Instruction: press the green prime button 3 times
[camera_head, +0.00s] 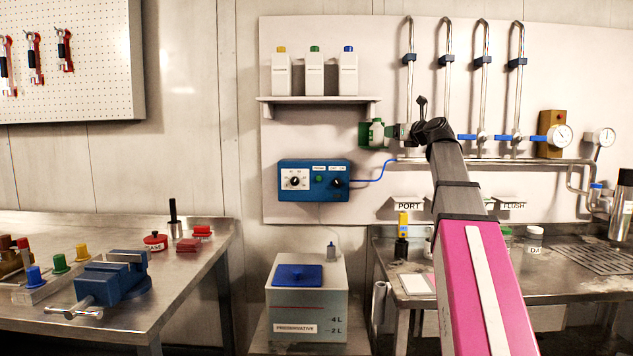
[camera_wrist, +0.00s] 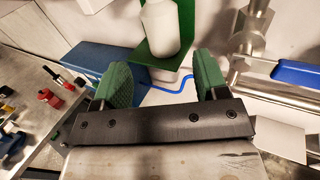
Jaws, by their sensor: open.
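The green prime button (camera_head: 319,179) is on the front of the blue control box (camera_head: 343,194), left of a black knob. The box is mounted on the wall panel. My gripper (camera_head: 392,131) is above and to the right of the box in the head view, near a green bracket (camera_head: 364,136) with a white bottle. In the wrist view my gripper (camera_wrist: 162,72) is open, its two green fingers apart with nothing held between them. The blue box (camera_wrist: 80,62) shows behind the left finger. The button cannot be made out in the wrist view.
The green bracket (camera_wrist: 185,35) and its white bottle (camera_wrist: 160,28) are close ahead of the fingers. A blue cable (camera_head: 374,177) runs right from the box. Pipes with blue-handled valves (camera_head: 503,137) are to the right. A preservative tank (camera_head: 307,305) stands below the box.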

